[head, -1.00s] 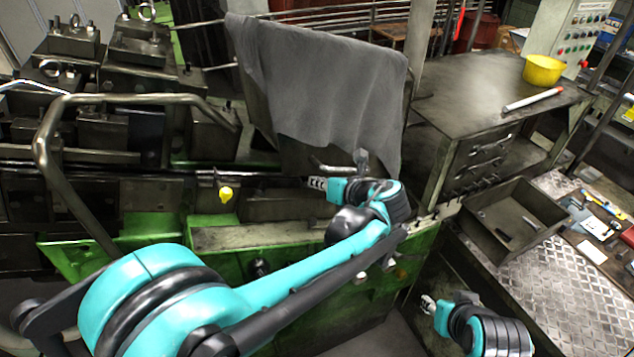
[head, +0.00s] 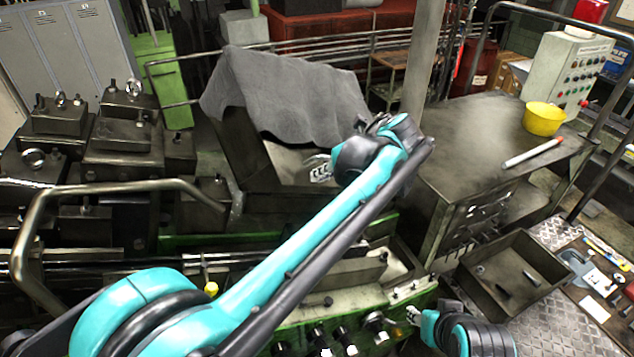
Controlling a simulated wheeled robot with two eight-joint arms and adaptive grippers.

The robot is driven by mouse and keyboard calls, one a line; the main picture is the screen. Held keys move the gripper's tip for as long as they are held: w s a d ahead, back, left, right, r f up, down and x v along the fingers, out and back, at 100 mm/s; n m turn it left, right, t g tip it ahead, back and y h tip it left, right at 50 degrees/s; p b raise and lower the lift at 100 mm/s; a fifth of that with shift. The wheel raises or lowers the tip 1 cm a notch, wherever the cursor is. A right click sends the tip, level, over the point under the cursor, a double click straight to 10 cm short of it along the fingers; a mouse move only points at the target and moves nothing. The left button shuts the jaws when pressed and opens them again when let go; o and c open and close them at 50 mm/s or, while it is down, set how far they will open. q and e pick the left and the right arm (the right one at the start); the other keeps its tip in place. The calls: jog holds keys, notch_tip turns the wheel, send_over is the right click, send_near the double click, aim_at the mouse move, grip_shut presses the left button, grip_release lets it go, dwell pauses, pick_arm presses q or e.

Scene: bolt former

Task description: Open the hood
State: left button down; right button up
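The hood (head: 243,148) is a dark metal cover in the middle of the head view, tilted up and back, with a grey cloth (head: 285,95) draped over its top. A lighter inner area shows below the cloth. My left gripper (head: 319,173) is at the hood's right part, just under the cloth's lower edge. Its fingers are small and partly lost against the hood, so I cannot tell whether they touch it or are shut. My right gripper (head: 412,315) is low, in front of the green machine base, apart from the hood. Its finger opening is too small to judge.
A bent metal rail (head: 110,188) stands at the left. A dark metal cabinet (head: 480,150) with a yellow bowl (head: 543,118) and a white-and-red stick (head: 532,153) is right of the hood. An open metal tray (head: 513,280) lies below it.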

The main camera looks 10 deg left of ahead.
aim_at(303, 139)
pick_arm(q)
jog(key=shift+w+a+r+p, duration=0.25)
jog(key=shift+w+a+r, duration=0.1)
jog(key=shift+w+r, duration=0.5)
jog(key=shift+w+a+r+p, duration=0.3)
jog(key=shift+w+r, duration=0.2)
jog(key=shift+w, duration=0.55)
